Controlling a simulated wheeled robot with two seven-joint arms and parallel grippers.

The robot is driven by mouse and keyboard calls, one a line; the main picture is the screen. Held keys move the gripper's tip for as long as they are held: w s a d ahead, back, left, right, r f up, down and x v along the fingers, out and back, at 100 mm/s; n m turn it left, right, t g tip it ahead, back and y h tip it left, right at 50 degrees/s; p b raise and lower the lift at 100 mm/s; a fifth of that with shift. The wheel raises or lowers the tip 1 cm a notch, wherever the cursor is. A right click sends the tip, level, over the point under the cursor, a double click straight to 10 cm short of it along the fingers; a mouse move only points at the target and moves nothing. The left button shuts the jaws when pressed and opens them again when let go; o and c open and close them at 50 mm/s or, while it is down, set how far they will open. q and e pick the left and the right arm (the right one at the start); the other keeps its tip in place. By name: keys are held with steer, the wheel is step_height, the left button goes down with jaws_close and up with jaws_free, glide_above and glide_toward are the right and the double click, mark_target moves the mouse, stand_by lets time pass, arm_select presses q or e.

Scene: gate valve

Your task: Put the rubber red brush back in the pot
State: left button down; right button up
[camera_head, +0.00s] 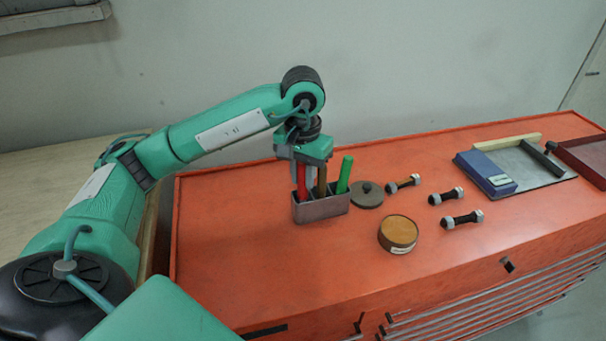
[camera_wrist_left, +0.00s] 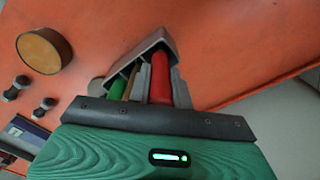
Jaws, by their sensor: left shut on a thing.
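The red brush (camera_head: 302,181) stands upright in the left part of the grey pot (camera_head: 322,209), its lower end hidden by the pot wall. My left gripper (camera_head: 303,172) is directly above the pot and shut on the red brush. In the left wrist view the red brush (camera_wrist_left: 160,78) lies between the grey fingers (camera_wrist_left: 162,85), with its far end at the pot (camera_wrist_left: 153,45). A green brush (camera_head: 344,175) and a brown-handled one (camera_head: 322,180) also stand in the pot. My right gripper is not in view.
Right of the pot are a dark round lid (camera_head: 367,195), a round tin (camera_head: 398,233) and several dark bolts (camera_head: 446,197). A blue box (camera_head: 484,173) lies on a grey tray (camera_head: 540,175) farther right. The red cabinet top (camera_head: 235,235) is clear left of the pot.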

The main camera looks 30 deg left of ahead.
arm_select(q)
steer(key=c, duration=1.2)
jaws_free()
steer(key=shift+r, duration=0.1)
steer(key=shift+r, duration=0.25)
step_height(320, 180, up, 11)
steer(key=shift+r, duration=1.1)
